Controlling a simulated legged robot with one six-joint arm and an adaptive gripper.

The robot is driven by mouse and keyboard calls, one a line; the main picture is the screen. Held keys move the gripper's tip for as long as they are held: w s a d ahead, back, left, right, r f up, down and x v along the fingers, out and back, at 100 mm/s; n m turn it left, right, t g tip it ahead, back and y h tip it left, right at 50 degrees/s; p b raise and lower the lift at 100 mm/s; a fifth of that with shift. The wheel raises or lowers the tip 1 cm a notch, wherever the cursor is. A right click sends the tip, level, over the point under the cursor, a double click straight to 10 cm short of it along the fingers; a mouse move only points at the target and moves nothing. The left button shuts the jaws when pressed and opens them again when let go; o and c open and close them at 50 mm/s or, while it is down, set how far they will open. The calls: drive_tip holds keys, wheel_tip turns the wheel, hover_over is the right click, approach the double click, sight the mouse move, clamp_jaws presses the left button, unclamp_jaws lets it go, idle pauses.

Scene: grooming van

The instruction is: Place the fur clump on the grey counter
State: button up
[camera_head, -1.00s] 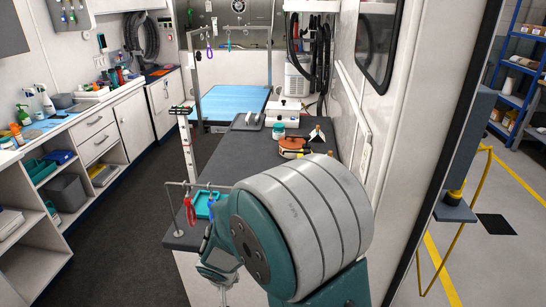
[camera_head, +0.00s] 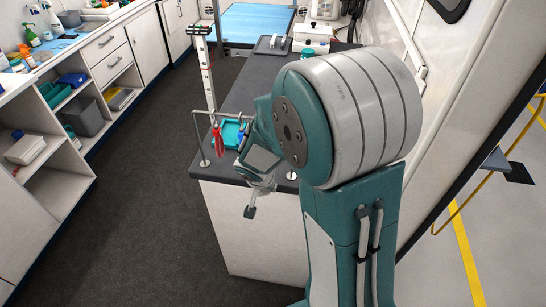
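The grey counter (camera_head: 245,92) is a dark grey top on a white cabinet, in the middle of the view, partly hidden behind my arm. My gripper (camera_head: 251,211) shows small at the counter's front edge, pointing down beside the white cabinet front. My arm covers part of it, and I cannot tell whether it is open or shut. I cannot make out a fur clump anywhere in view, nor anything held in my gripper.
A metal rail with a hanging red tool (camera_head: 218,141) stands at the counter's front left corner, close to my gripper. A teal tray (camera_head: 229,133) lies behind it. Open shelves (camera_head: 58,187) line the left side. The dark floor (camera_head: 140,220) between is clear.

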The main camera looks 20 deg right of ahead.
drive_tip(key=w+d, duration=0.4)
drive_tip(key=shift+w+d, duration=0.1)
drive_tip(key=shift+d, duration=0.25)
drive_tip(key=w, duration=0.1)
drive_tip(key=w+d, duration=0.1)
drive_tip(key=w, duration=0.1)
drive_tip(key=shift+d, duration=0.1)
drive_tip(key=shift+f, duration=0.3)
drive_tip(key=shift+d, duration=0.15)
drive_tip(key=o, duration=0.7)
drive_tip(key=shift+f, duration=0.1)
